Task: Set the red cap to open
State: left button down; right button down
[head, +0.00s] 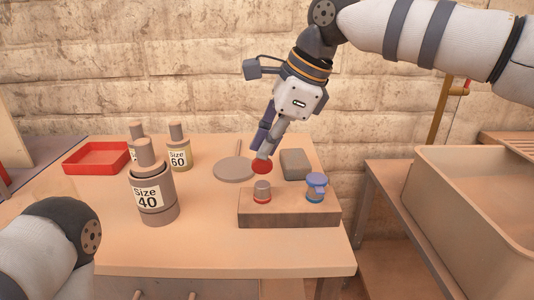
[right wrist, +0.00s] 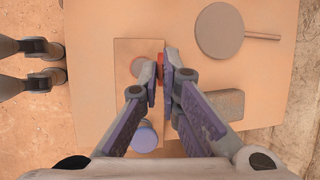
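The red cap (head: 261,167) is at the fingertips of my right gripper (head: 264,157), above and slightly behind a wooden block (head: 290,216). In the right wrist view the red cap (right wrist: 160,67) sits between the two close fingers of my right gripper (right wrist: 161,80), which look shut on it. A grey post with a red ring (head: 262,191) stands on the block's left part. A blue cap (head: 316,181) sits on its right part. My left arm shows at the lower left of the head view. My left gripper (right wrist: 50,63) seems to show at the left edge of the wrist view, fingers apart.
Bottles marked Size 40 (head: 152,198) and Size 60 (head: 179,150) stand on the left of the table near a red tray (head: 97,158). A round disc with a handle (head: 234,169) and a grey block (head: 295,163) lie behind the wooden block. A bin (head: 475,230) stands right.

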jog(key=shift+w+f+g+b, duration=0.3)
jog(key=shift+w+g+b, duration=0.35)
jog(key=shift+g, duration=0.45)
jog(key=shift+w, duration=0.1)
jog(key=c, duration=1.8)
grip_release()
jog(key=shift+w+r, duration=0.1)
jog(key=shift+d+r, duration=0.15)
jog(key=shift+r, duration=0.2)
jog(key=d+r, duration=0.4)
jog(key=d, duration=0.9)
jog(key=shift+w+d, duration=0.2)
jog(key=shift+d, duration=0.15)
